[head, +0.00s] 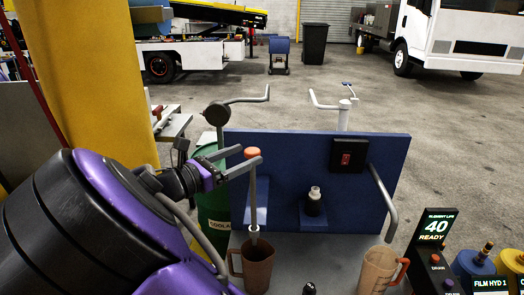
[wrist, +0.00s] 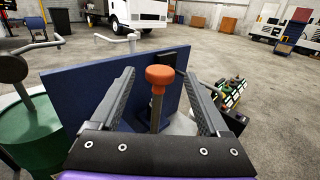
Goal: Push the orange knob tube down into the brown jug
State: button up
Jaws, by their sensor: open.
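The orange knob (head: 251,153) tops a thin grey tube (head: 253,205) that stands upright in front of the blue panel. The tube's lower end reaches the mouth of the brown jug (head: 256,268); how far it goes inside is hidden. My gripper (head: 257,163) is open with its fingers on either side of the knob tube, near the top. In the wrist view the orange knob (wrist: 160,76) lies between the two spread fingers, with a gap on each side. The jug is not clearly visible in the wrist view.
The blue panel (head: 295,150) stands close behind the tube, with a black box with a red switch (head: 346,158) and a small bottle (head: 314,200). A second jug (head: 376,270) stands right. A green drum (head: 212,205) is left; a display (head: 436,235) stands at the right.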

aim_at(258, 149)
jog(key=x, duration=0.6)
jog(key=shift+w+d+b, duration=0.15)
jog(key=shift+d+b, duration=0.05)
jog(key=shift+b, duration=0.15)
grip_shut()
dwell(1.1)
